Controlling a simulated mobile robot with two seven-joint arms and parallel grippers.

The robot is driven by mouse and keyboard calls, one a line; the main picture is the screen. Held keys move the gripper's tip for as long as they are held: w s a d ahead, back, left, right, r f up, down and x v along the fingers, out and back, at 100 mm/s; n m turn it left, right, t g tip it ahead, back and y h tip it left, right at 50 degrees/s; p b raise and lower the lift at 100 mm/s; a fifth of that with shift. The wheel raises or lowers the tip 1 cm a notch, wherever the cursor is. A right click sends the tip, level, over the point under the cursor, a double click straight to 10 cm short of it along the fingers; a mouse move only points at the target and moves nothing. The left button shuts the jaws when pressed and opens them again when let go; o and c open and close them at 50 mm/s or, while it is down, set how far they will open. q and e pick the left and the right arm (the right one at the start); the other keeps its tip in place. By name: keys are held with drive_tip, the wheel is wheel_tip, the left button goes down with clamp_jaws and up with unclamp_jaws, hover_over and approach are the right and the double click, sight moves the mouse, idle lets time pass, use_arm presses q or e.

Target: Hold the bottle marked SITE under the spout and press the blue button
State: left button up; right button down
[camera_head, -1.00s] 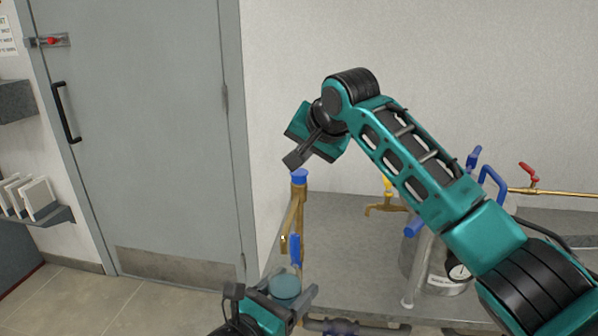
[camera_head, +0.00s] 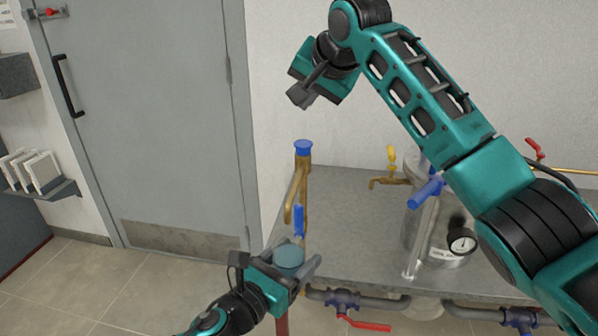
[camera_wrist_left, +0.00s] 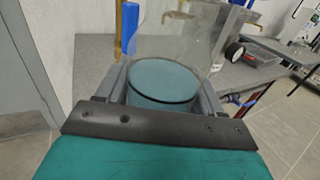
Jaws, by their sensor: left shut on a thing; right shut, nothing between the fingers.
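My left gripper (camera_head: 285,265) is shut on a bottle with a round blue-green top face (camera_head: 289,256). The bottle (camera_wrist_left: 163,85) also shows between the fingers in the left wrist view, with a clear glass-like part around it. No SITE mark is legible. In the head view the bottle is just below the tip of the brass spout (camera_head: 290,207), with a gap in the picture; exact alignment in depth cannot be told. The blue button (camera_head: 303,147) caps the brass post. My right gripper (camera_head: 298,97) is shut and empty, above the button and apart from it.
A blue lever (camera_head: 299,219) hangs beside the spout. A steel vessel (camera_head: 425,245) with a gauge (camera_head: 461,242) stands right on the grey bench (camera_head: 345,195). Valves with red handles (camera_head: 365,326) sit below the bench edge. A grey door (camera_head: 150,120) is at left.

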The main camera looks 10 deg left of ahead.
idle(0.6)
use_arm(q)
drive_tip(key=s+b, duration=0.1)
drive_tip(key=s, duration=0.9)
idle(0.5)
